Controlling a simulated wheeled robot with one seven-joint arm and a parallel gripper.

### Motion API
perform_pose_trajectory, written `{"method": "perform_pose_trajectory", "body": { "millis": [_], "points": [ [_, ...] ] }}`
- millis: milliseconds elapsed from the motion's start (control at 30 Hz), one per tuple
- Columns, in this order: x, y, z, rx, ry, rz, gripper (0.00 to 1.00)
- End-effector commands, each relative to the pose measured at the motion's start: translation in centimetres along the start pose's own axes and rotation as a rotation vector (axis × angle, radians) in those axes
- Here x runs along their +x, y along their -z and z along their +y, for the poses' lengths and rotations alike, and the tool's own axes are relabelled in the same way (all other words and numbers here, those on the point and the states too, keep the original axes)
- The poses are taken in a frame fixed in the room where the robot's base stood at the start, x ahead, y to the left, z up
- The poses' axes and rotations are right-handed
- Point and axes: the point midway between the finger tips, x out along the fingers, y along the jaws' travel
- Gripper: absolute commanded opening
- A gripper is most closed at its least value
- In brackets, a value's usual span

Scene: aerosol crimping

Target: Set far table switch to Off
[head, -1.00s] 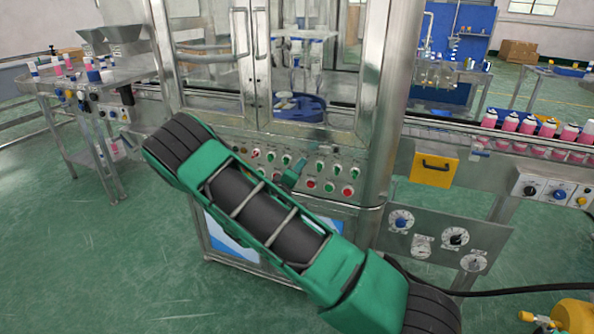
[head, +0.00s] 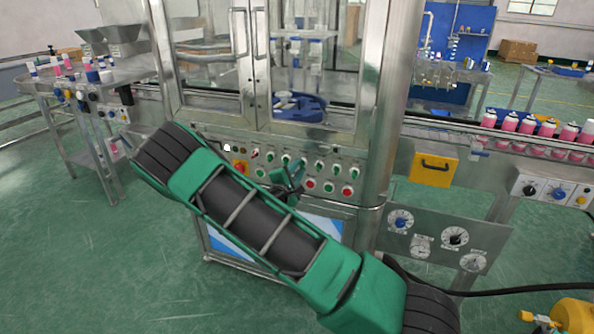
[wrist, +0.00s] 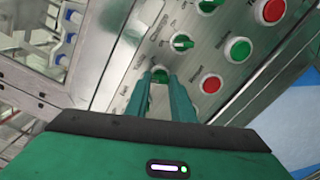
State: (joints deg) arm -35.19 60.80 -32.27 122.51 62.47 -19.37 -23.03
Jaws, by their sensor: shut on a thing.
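My gripper (wrist: 157,92) reaches up to the steel control panel (wrist: 135,72) in the wrist view. Its two green fingers are closed around a small green rotary switch (wrist: 160,75), whose top shows between the fingertips. The lettering beside this switch is too small to read, so I cannot tell its setting. Another green switch (wrist: 182,42) sits just above and right of the fingers. In the head view my gripper (head: 297,170) is at the panel front, partly behind my arm, and the held switch cannot be made out there.
A red button (wrist: 211,84) and a green button (wrist: 238,50) sit to the right of the fingers. The glass-doored machine cabinet (head: 372,110) rises above the panel. A conveyor with pink cans (head: 527,124) runs to the right. Open green floor lies at left.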

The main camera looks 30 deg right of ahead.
Motion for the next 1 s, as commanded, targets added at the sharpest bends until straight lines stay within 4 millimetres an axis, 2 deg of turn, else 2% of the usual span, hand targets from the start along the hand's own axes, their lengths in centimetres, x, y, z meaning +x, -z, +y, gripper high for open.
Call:
{"method": "perform_pose_trajectory", "body": {
  "millis": [300,833,867,900,933,1000],
  "points": [
    [-0.29,0.47,-0.34,-0.118,0.006,0.011,0.00],
    [-0.31,0.52,-0.33,-0.141,0.006,0.012,0.00],
    [-0.31,0.53,-0.34,-0.140,0.006,0.012,0.27],
    [-0.30,0.52,-0.33,-0.140,0.006,0.012,0.36],
    [-0.28,0.48,-0.31,-0.140,0.006,0.011,0.41],
    [-0.23,0.39,-0.23,-0.140,0.004,0.009,0.41]
  ]
}}
